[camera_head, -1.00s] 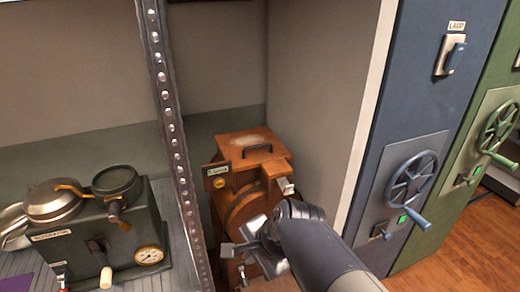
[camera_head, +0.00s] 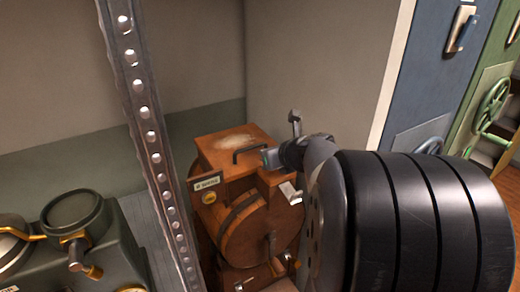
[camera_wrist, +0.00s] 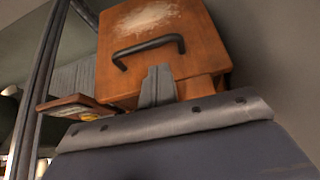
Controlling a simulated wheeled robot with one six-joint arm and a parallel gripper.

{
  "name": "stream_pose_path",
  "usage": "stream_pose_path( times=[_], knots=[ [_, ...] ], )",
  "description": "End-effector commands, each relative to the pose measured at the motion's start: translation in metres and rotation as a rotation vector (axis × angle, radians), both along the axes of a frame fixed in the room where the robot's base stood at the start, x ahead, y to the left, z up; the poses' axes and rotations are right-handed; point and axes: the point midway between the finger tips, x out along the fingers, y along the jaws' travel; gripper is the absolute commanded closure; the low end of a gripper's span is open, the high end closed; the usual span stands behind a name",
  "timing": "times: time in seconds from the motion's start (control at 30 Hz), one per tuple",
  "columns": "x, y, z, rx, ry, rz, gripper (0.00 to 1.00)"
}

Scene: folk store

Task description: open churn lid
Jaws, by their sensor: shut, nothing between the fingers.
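The wooden churn (camera_head: 240,232) stands in the corner. Its square lid (camera_head: 215,150) lies flat and closed on top, with a pale worn patch and a dark bar handle (camera_head: 250,150). In the wrist view the lid (camera_wrist: 195,55) fills the upper middle, and the handle (camera_wrist: 150,47) arches just beyond my gripper (camera_wrist: 157,85). My gripper is shut and empty. In the head view my gripper (camera_head: 270,158) is at the lid's right side, close to the handle's right end. I cannot tell whether it touches the handle. My arm hides part of the churn's right side.
A perforated metal post (camera_head: 145,125) stands left of the churn. A dark green machine (camera_head: 75,235) sits on the left. A wall closes the back, and blue (camera_head: 425,75) and green (camera_head: 490,85) cabinets stand at the right.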

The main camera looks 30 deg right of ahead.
Motion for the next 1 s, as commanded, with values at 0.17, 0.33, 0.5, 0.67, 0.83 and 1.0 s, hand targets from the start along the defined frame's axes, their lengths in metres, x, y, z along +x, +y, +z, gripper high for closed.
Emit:
stream_pose_path(
  times=[0.17, 0.33, 0.5, 0.67, 0.83, 1.0],
  knots=[
    [0.025, 0.002, -0.017, 0.001, 0.003, 0.004, 1.0],
    [0.039, 0.002, -0.024, -0.001, 0.001, 0.004, 1.0],
    [0.044, 0.002, -0.027, -0.002, 0.001, 0.002, 1.0],
    [0.044, 0.002, -0.027, -0.002, 0.001, 0.002, 1.0],
    [0.044, 0.002, -0.026, -0.002, 0.001, 0.002, 1.0],
    [0.044, 0.002, -0.021, -0.003, 0.011, 0.003, 1.0]
  ],
)
